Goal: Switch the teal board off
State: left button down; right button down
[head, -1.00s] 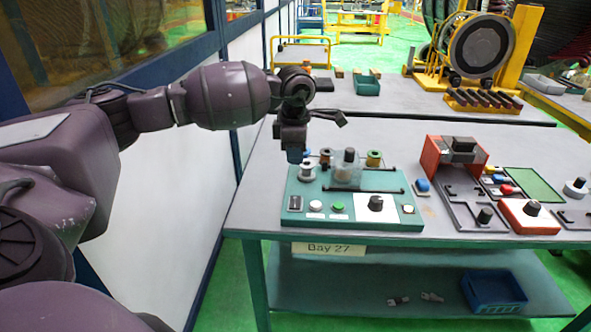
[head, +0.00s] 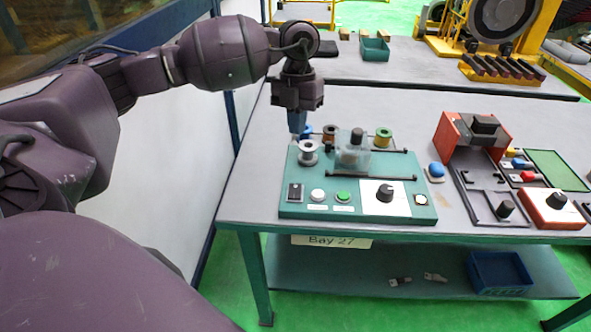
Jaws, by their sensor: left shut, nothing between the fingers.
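The teal board (head: 334,210) lies near the table's front left. Along its front it has a black rocker switch (head: 294,193), a white button (head: 318,195), a green button (head: 343,197), a black knob (head: 385,193) on a white plate and a small pale button (head: 420,199). Spools and a clear box (head: 353,152) with a dark top sit on its rear part. My left gripper (head: 298,130) points down above the board's rear left corner, close to the silver spool (head: 308,152). My right gripper is not in view.
A blue button (head: 436,171) stands just right of the board. Further right are an orange fixture (head: 470,130) and an orange box with a black knob (head: 556,204). The grey table (head: 250,180) is clear left of the board.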

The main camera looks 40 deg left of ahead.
aim_at(295, 188)
pick_arm(q)
jog(key=shift+s+n, duration=0.15)
jog(key=shift+n, duration=2.05)
jog(key=x, duration=1.2)
jog(key=shift+w+a+f+b, duration=0.3)
jog(key=shift+f+b, duration=0.1)
jog(key=shift+f, duration=0.55)
